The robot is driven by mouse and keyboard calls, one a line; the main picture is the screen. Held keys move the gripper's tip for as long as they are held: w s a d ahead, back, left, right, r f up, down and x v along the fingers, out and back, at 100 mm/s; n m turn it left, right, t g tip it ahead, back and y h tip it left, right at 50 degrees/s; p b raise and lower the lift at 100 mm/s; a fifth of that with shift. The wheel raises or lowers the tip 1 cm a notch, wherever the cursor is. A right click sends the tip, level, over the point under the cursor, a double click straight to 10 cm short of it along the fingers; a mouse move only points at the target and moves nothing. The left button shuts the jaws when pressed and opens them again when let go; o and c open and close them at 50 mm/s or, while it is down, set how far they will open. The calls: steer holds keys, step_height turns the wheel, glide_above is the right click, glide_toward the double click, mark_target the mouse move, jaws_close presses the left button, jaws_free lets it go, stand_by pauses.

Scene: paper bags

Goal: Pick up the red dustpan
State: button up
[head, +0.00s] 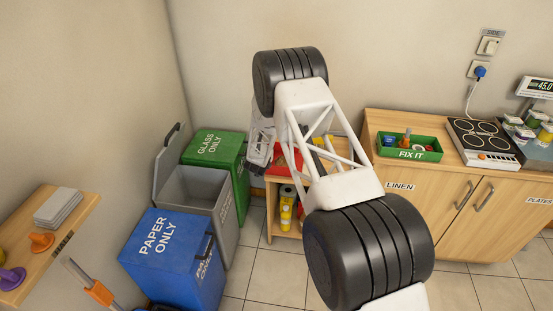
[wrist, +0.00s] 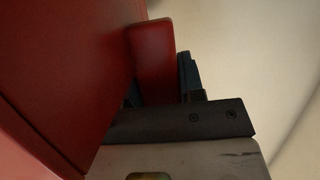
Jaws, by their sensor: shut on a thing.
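The red dustpan (wrist: 60,70) fills the left of the wrist view, with its red handle (wrist: 152,55) standing between the dark fingers of my gripper (wrist: 160,88). My gripper is shut on the handle. In the head view, a red piece, which looks like the dustpan (head: 285,162), shows behind my white arm link at the small wooden shelf unit. My gripper (head: 265,150) is partly seen there, beside the red piece. My arm hides much of the dustpan. I cannot tell whether it still touches the shelf top.
The wooden shelf unit (head: 269,213) holds yellow bottles (head: 286,212) below. Left of it stand a green glass bin (head: 216,150), an open grey bin (head: 190,187) and a blue paper bin (head: 172,255). A cabinet (head: 450,215) with a green tray (head: 411,150) is at right.

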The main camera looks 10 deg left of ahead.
steer(key=shift+r, duration=0.2)
steer(key=shift+r, duration=1.3)
steer(key=shift+s+d+r, duration=0.1)
steer(key=shift+s+r, duration=0.15)
steer(key=shift+r, duration=0.05)
steer(key=s+d, duration=0.3)
steer(key=s, duration=0.4)
steer(key=s+d+r, duration=0.1)
steer(key=s+d, duration=0.1)
steer(key=s, duration=0.5)
steer(key=shift+s+d+r, duration=0.15)
steer(key=shift+d+r, duration=0.05)
steer(key=shift+d, duration=0.2)
